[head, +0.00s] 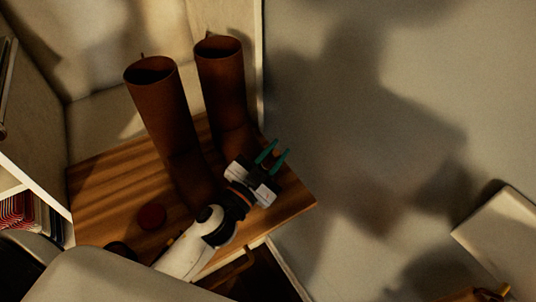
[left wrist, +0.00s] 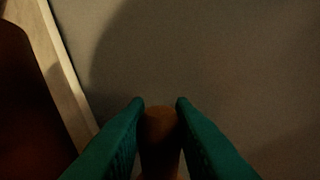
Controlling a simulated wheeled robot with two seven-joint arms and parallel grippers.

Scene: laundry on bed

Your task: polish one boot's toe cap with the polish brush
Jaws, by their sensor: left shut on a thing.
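Two tall brown boots stand upright on a wooden bench top: the near boot (head: 165,110) and the far boot (head: 222,85). My left gripper (head: 274,152), with green fingers, is beyond the boots' lower right, over the bench's right end. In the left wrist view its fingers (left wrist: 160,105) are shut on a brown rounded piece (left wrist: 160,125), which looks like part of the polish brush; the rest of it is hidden. My left forearm and wrist cover part of the near boot's foot. My right gripper is not seen.
A small round red thing, perhaps a polish tin (head: 151,216), lies on the bench top (head: 105,190) left of my left arm. A shelf with red items (head: 18,212) is at the left edge. Grey floor or wall to the right is clear, and a pale panel (head: 503,240) is at far right.

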